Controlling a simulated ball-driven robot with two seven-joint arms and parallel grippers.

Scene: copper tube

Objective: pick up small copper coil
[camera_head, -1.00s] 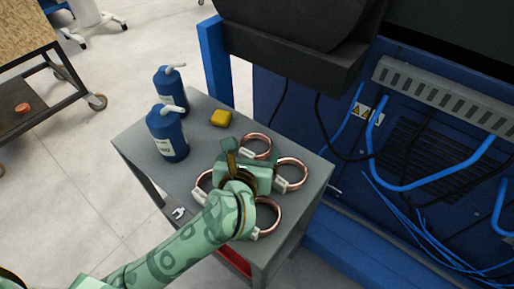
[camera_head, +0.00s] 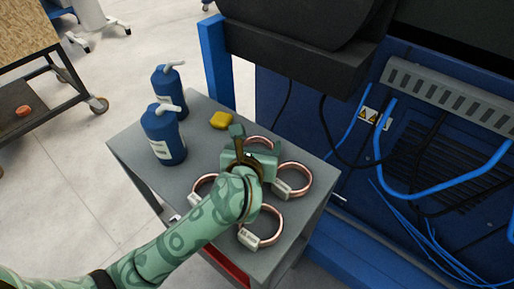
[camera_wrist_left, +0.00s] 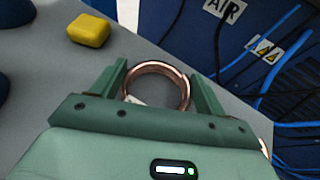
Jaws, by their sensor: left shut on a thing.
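Several copper coils with white tags lie on the grey table. The far coil (camera_head: 262,140) looks the smallest and is partly hidden by my left gripper (camera_head: 254,146). In the left wrist view this coil (camera_wrist_left: 157,65) sits between the two fingers of my left gripper (camera_wrist_left: 157,72), which is shut on it. I cannot tell whether the coil still touches the table. Other coils lie to the right (camera_head: 306,177), at the front (camera_head: 280,224) and at the left (camera_head: 198,184), the left one partly covered by my arm. My right gripper is out of view.
Two blue bottles (camera_head: 164,136) and (camera_head: 170,88) stand at the table's left side. A yellow block (camera_head: 221,120) lies near the back edge. The blue machine (camera_head: 345,190) with cables is close beyond the table's right edge.

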